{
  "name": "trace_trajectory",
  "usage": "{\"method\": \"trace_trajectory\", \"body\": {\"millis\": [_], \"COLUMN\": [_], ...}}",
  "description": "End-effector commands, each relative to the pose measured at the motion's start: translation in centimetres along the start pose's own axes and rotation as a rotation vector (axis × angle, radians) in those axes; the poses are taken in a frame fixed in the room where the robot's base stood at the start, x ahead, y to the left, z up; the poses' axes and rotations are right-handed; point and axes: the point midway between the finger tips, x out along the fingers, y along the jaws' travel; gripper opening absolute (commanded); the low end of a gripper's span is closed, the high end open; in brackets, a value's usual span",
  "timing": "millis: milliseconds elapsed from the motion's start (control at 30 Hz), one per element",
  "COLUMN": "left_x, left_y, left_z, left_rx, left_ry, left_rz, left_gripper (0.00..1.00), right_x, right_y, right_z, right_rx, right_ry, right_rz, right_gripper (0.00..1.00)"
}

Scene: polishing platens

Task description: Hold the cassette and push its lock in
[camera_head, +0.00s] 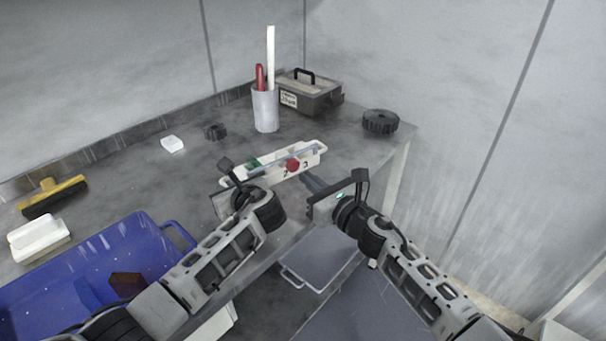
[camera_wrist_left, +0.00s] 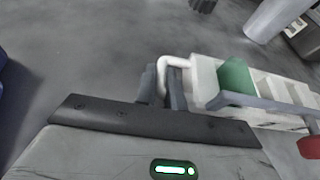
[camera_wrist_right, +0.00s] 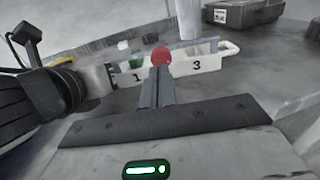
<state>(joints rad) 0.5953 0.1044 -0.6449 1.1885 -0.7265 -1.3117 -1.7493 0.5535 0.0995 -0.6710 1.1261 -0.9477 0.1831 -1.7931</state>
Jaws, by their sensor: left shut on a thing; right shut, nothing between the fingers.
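The white cassette (camera_head: 312,160) lies on the grey bench near its front edge, with a green block (camera_wrist_left: 236,77) inside and numbers on its front. A grey bar runs along it and carries a red knob (camera_head: 293,165), which looks like the lock. My left gripper (camera_wrist_left: 165,85) is shut on the white loop handle (camera_wrist_left: 176,61) at the cassette's left end. My right gripper (camera_head: 306,178) is shut and empty, its tips just in front of the red knob (camera_wrist_right: 161,57). I cannot tell whether they touch it. The fingertips hide the number below the knob in the right wrist view.
Behind the cassette stand a grey cup (camera_head: 265,108) with tall items, a grey case (camera_head: 312,94) and a black knobbed wheel (camera_head: 380,122). A blue bin (camera_head: 128,232), a yellow brush (camera_head: 52,193) and a white block (camera_head: 38,238) are at the left.

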Motion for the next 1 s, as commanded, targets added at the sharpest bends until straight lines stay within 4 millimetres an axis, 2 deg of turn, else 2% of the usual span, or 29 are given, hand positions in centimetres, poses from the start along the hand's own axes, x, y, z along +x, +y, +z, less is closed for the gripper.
{"method": "trace_trajectory", "body": {"millis": [33,200,700,1000], "left_x": [0.0,0.0,0.0,0.0], "left_y": [0.0,0.0,0.0,0.0], "left_z": [0.0,0.0,0.0,0.0], "left_rx": [0.000,0.000,0.000,0.000], "left_ry": [0.000,0.000,0.000,0.000], "left_rz": [-0.001,-0.001,0.000,-0.001], "left_gripper": [0.00,0.00,0.00,0.00], "right_x": [0.8,2.3,2.9,4.9], "right_y": [0.1,0.0,0.0,0.0], "right_z": [0.1,0.0,0.0,0.1], "right_rx": [0.003,0.001,0.000,0.001], "right_ry": [-0.001,-0.001,0.000,-0.001], "right_rz": [0.000,0.000,0.000,-0.001], "right_gripper": [0.00,0.00,0.00,0.00]}}
